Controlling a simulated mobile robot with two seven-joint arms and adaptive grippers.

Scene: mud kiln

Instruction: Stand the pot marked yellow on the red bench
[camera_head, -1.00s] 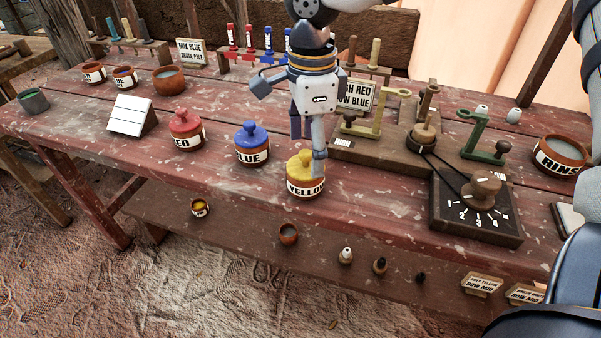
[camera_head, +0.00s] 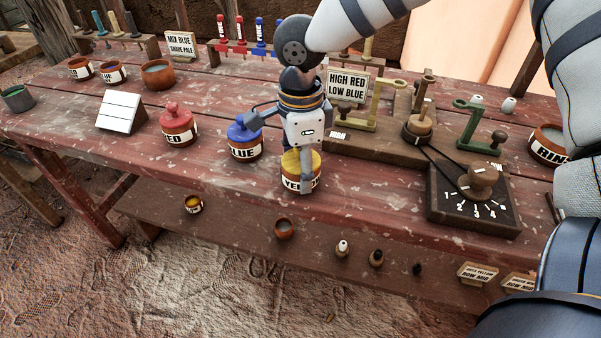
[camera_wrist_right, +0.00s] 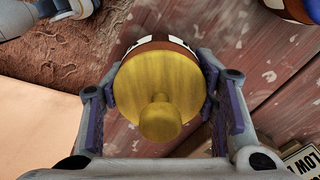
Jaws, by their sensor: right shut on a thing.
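The pot marked yellow (camera_head: 290,182) has a yellow lid and a white label, partly hidden by my right gripper. My right gripper (camera_head: 303,168) points down over it and is shut on it. In the right wrist view the round yellow lid with its knob (camera_wrist_right: 160,95) sits between the two fingers, which press on the pot's sides. The pot is upright at the front edge of the red bench (camera_head: 385,195); I cannot tell whether its base touches the top. My left gripper is not in view.
The blue-lidded pot (camera_head: 245,140) stands just left of the yellow one, and the red-lidded pot (camera_head: 177,125) further left. A dial box (camera_head: 470,205) is to the right. The sign (camera_head: 347,88) stands behind. A lower shelf (camera_head: 240,228) holds small pots.

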